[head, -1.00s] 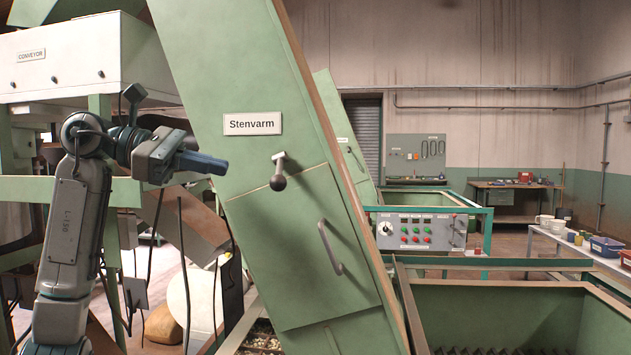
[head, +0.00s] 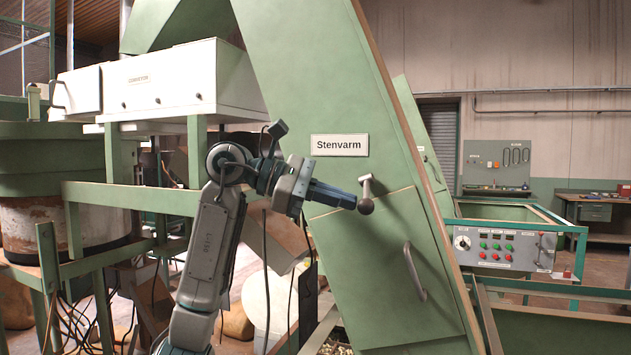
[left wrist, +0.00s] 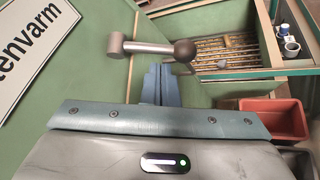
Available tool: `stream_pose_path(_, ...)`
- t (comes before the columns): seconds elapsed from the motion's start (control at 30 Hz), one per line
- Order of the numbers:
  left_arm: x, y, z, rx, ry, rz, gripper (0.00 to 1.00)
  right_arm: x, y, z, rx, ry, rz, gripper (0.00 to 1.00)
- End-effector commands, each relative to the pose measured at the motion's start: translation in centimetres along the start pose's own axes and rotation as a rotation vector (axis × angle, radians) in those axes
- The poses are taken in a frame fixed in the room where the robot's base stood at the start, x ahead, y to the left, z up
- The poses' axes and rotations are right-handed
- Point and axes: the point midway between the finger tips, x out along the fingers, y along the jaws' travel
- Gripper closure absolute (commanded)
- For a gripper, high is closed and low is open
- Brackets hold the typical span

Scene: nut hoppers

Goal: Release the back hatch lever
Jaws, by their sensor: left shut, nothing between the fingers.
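The hatch lever (head: 367,190), a short metal arm with a dark ball knob, sits on the sloped green housing marked "Stenvarm" and hangs down in the head view. The green hatch panel (head: 370,270) with a grey bar handle (head: 414,271) lies below it. My left gripper (head: 353,203) is shut and empty, its blue-grey fingertips just left of the knob. In the left wrist view the fingertips (left wrist: 160,70) point at the lever's rod (left wrist: 150,47), close to the knob (left wrist: 184,50); I cannot tell whether they touch. My right gripper is not in view.
A white conveyor box (head: 180,82) stands on a green frame at left. A control panel (head: 505,248) with coloured buttons is at right, by green hoppers. In the left wrist view a red bin (left wrist: 274,118) shows at right.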

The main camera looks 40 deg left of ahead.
Motion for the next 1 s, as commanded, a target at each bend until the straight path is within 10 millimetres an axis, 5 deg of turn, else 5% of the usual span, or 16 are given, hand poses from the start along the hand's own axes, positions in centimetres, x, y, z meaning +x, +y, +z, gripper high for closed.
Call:
stream_pose_path(0.33, 2.3, 0.0, -0.1, -0.001, 0.001, -0.001, 1.00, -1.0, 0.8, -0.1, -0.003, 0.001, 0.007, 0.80)
stream_pose_path(1.0, 0.5, -0.5, -0.1, -0.053, 0.009, -0.028, 1.00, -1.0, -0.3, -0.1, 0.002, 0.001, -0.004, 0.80)
